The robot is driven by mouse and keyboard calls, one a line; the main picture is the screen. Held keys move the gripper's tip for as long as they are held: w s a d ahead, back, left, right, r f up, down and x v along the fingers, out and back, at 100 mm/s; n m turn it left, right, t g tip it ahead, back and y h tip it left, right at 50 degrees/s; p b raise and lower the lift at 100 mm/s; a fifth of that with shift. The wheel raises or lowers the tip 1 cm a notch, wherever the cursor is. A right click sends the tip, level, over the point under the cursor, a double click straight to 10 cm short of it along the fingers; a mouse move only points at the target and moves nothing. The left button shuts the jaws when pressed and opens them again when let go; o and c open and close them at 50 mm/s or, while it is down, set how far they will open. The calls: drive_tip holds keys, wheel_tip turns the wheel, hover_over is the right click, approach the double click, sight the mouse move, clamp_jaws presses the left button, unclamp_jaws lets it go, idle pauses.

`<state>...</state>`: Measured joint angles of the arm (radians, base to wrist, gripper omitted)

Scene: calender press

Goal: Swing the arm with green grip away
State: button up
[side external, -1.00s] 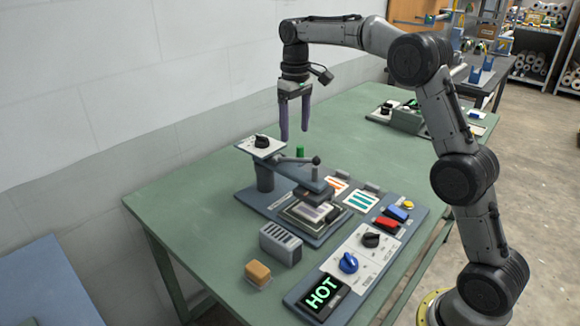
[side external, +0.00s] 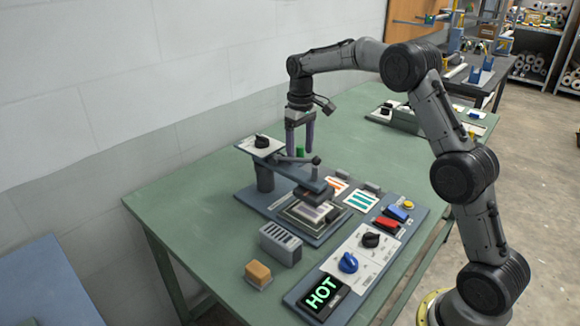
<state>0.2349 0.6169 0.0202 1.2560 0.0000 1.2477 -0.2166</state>
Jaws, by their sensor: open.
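The press arm (side external: 290,172) is a grey-blue bar reaching from a post (side external: 264,178) on the left out over a plate with a printed piece (side external: 311,209) on it. Its green grip (side external: 300,153) stands upright near the arm's back edge. My gripper (side external: 300,154) points down with its purple fingers open, one on each side of the green grip as seen from here. Whether the fingers touch the grip cannot be told. The press head (side external: 313,192) hangs above the printed piece.
A control panel with a blue knob (side external: 348,262), a black knob (side external: 371,240) and a lit HOT display (side external: 322,293) lies at the front right. A slotted grey block (side external: 281,244) and a tan sponge-like block (side external: 258,274) are at the front. The green table (side external: 190,200) is clear at left.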

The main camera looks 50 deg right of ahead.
drive_tip(key=shift+f, duration=0.1)
idle(0.3)
drive_tip(key=shift+s+a, duration=0.3)
drive_tip(key=shift+a, duration=0.4)
